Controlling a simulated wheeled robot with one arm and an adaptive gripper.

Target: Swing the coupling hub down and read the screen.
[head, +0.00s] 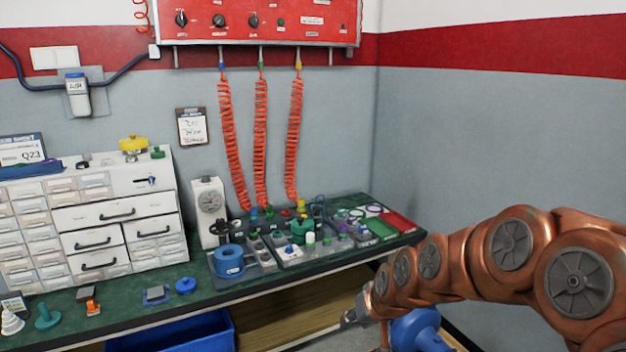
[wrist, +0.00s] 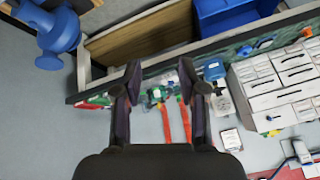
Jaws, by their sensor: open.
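No part is marked as the coupling hub, and I cannot tell which one it is. Three orange coiled hoses (head: 261,140) run from the red panel (head: 262,22) down to a cluster of coloured fittings (head: 305,230) on the green-topped bench (head: 125,305). A small boxy device with a pale face (head: 74,94) hangs on the left wall; its text is too small to read. A small device with a dark blue face (head: 157,294) lies on the bench. My gripper (wrist: 159,82) is open and empty, its fingers apart, in front of the bench. In the head view my gripper (head: 354,316) is small and low, away from the fittings.
A white drawer cabinet (head: 115,214) fills the bench's left. A grey gauge unit (head: 209,205) and a blue ring (head: 229,261) stand near the fittings. Green and red trays (head: 401,222) lie at the right end. A blue bin (head: 190,333) is under the bench.

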